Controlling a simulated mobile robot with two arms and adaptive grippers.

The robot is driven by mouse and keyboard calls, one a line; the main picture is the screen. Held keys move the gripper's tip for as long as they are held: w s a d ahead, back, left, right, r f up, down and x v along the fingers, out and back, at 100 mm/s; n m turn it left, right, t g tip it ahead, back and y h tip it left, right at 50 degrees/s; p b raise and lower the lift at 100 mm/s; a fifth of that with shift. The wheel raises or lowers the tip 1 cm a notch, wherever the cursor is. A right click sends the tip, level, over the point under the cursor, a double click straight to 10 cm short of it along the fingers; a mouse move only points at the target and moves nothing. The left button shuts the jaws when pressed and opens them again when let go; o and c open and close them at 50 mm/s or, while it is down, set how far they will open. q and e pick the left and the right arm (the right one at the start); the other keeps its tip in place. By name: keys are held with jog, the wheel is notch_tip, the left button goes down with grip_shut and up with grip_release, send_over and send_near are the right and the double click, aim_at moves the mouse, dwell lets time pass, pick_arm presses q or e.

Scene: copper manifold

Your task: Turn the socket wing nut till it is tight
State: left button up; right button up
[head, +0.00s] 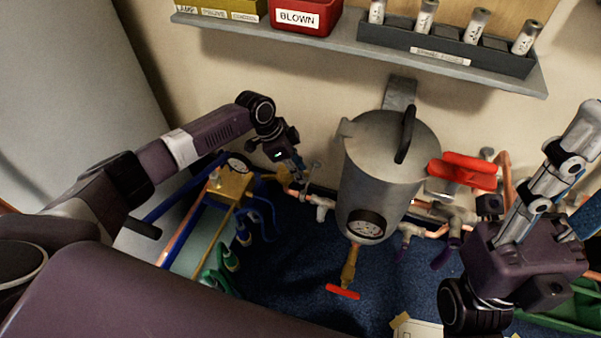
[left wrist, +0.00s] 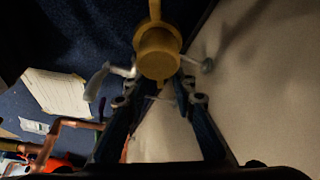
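My left gripper (head: 299,176) reaches down to the pipework left of the grey metal pot (head: 378,165). In the left wrist view its two blue-grey fingers (left wrist: 157,100) stand apart, with a small pale bar between or behind their tips. A round brass-yellow fitting (left wrist: 157,52) is just beyond the tips, with grey lever-like pieces on both sides. I cannot tell for certain which piece is the socket wing nut, or whether a finger touches it. My right gripper (head: 563,188) is at the right, partly cut off; its opening is unclear.
Red-handled valve (head: 463,170) and copper pipes are right of the pot. A gauge (head: 366,224) and lower red tap (head: 343,291) are at its front. A brass manifold (head: 229,184) with hoses stands left. A shelf (head: 350,42) with red bin (head: 305,14) overhangs behind.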

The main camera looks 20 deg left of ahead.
pick_arm(q)
jog(key=shift+d, duration=0.1)
grip_shut()
dwell(0.3)
